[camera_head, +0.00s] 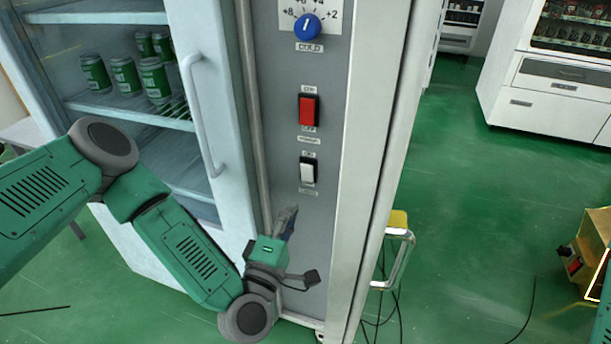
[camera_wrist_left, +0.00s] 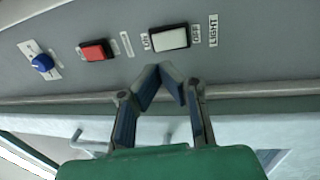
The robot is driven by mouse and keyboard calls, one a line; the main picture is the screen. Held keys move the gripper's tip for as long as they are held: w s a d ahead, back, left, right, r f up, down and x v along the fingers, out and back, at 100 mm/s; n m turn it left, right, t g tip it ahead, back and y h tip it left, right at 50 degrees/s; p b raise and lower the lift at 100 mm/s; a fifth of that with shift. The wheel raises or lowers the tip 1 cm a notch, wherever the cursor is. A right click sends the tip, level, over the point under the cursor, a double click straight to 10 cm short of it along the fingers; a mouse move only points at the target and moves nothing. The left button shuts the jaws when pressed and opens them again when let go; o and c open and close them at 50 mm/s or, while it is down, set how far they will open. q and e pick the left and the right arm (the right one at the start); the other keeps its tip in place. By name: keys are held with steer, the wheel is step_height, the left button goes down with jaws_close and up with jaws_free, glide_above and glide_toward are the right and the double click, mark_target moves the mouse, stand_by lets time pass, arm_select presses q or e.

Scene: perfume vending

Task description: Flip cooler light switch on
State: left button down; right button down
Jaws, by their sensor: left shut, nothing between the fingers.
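The white cooler light switch (camera_head: 308,170) is a rocker on the cooler's grey control panel (camera_head: 336,130), below the red switch. In the left wrist view the white switch (camera_wrist_left: 170,38) has a LIGHT label (camera_wrist_left: 213,30) beside it. I cannot tell which side is pressed in. My left gripper (camera_head: 289,217) is below the switch in the head view, close to the panel. In the left wrist view my left gripper (camera_wrist_left: 171,72) has its fingertips drawn together, empty, just short of the switch with a gap visible. My right gripper is not in view.
A red switch (camera_head: 308,109) and a blue dial (camera_head: 307,26) sit above on the panel. The cooler door's vertical handle (camera_head: 204,125) is left of it, with green cans (camera_head: 125,75) behind glass. Green floor beyond is mostly open.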

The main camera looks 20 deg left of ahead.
mark_target(306, 170)
arm_select(q)
steer(key=w, duration=0.3)
steer(key=w+r, duration=0.1)
steer(key=w, duration=0.5)
steer(key=shift+a+r, duration=0.2)
steer(key=shift+a, duration=0.1)
steer(key=shift+w+d, duration=0.15)
steer(key=shift+w, duration=0.1)
steer(key=shift+d+r, duration=0.1)
steer(key=shift+d, duration=0.05)
steer(key=shift+p, duration=0.35)
steer(key=shift+w+r+g+p, duration=0.35)
steer(key=shift+r+g+p, duration=0.15)
steer(key=shift+p, duration=0.3)
steer(key=shift+s+a+f, duration=0.1)
steer(key=shift+a+f, duration=0.1)
steer(key=shift+f, duration=0.15)
steer(key=shift+b, duration=0.3)
